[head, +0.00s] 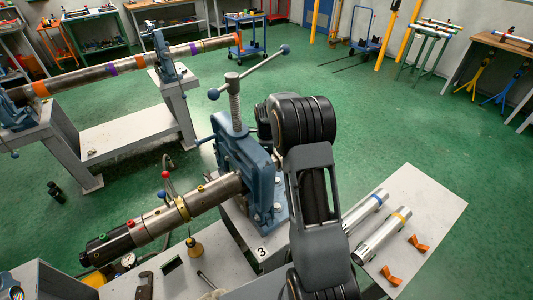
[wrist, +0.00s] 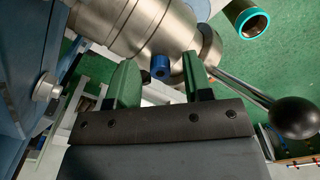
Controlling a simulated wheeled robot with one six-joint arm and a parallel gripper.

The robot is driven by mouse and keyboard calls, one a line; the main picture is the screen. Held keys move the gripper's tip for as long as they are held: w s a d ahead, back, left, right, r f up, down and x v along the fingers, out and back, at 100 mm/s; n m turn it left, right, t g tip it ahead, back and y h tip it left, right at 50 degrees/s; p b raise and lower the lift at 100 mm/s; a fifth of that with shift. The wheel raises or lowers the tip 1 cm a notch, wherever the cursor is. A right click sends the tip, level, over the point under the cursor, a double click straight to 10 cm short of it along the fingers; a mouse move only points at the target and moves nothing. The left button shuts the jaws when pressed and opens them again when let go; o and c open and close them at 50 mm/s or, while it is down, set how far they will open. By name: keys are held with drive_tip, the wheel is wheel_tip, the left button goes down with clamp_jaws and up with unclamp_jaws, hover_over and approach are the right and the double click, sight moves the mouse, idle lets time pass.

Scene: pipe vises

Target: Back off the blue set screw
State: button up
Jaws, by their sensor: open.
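In the wrist view the blue set screw (wrist: 160,67) is a short blue cylinder with a dark recess in its end. It stands out from the side of a shiny steel cylindrical body (wrist: 150,28). My gripper (wrist: 159,60) is open, with one green finger to the left of the screw and one to the right. A gap shows on both sides of the screw, and neither finger visibly touches it. In the head view my arm hides the gripper, and I cannot pick out the set screw there.
A black ball-ended lever (wrist: 294,117) sticks out close to the right finger. The blue vise (head: 240,165) with its tall screw handle stands just left of my arm. Two metal tubes (head: 383,235) and orange pieces (head: 418,243) lie on the right-hand table. Green floor beyond is largely open.

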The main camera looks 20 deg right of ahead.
drive_tip(key=shift+r, duration=0.1)
wheel_tip(320, 180, up, 12)
drive_tip(key=b, duration=0.1)
idle(0.4)
